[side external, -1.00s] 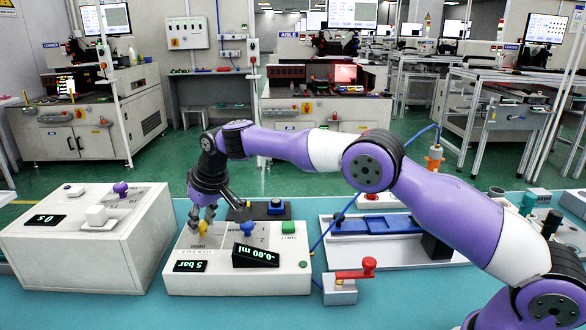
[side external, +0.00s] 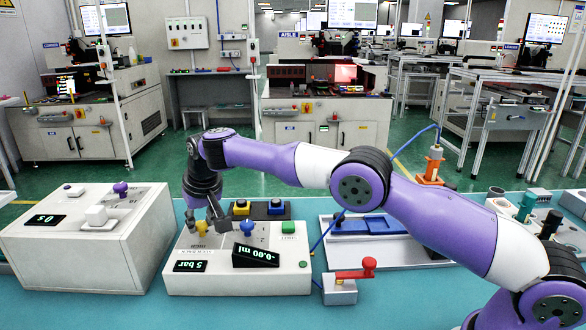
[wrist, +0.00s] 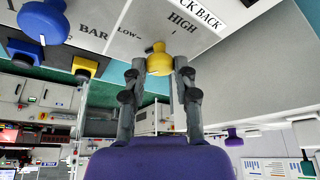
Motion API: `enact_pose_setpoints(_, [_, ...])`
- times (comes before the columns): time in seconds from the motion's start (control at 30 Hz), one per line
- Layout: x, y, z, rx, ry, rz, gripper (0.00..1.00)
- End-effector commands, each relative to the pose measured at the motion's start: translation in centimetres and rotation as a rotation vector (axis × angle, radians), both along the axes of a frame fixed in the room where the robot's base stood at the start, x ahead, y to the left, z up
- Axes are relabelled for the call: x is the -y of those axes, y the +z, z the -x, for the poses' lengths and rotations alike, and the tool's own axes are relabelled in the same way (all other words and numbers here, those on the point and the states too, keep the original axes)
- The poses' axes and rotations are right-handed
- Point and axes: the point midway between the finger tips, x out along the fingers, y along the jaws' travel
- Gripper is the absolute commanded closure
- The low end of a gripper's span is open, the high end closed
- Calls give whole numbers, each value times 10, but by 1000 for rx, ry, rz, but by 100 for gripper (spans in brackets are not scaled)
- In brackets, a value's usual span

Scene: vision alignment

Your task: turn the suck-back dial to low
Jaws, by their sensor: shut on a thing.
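The suck-back dial is a yellow knob (side external: 201,227) at the left rear of the white dispenser box (side external: 275,283). In the side view my gripper (side external: 202,223) comes down from above and partly hides the knob. The exact pointer angle is hard to tell.
A blue dial (side external: 247,228) stands just right of the yellow one, and a tilted black display (side external: 256,257) is in front. Yellow and blue buttons (side external: 259,208) are behind. A red-handled valve (side external: 355,272) stands right, and a white box (side external: 90,245) stands left.

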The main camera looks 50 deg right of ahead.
Motion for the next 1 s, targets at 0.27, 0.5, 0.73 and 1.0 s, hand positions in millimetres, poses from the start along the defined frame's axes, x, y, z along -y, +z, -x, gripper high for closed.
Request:
enact_pose_setpoints(0.27, [0,-2,0,-2,1,1,38])
enact_pose_setpoints(0.5, [0,2,1,-1,2,1,38])
enact_pose_setpoints(0.73, [-3,37,15,4,3,-1,38])
enact_pose_setpoints(1.0, [-5,91,37,2,0,3,38])
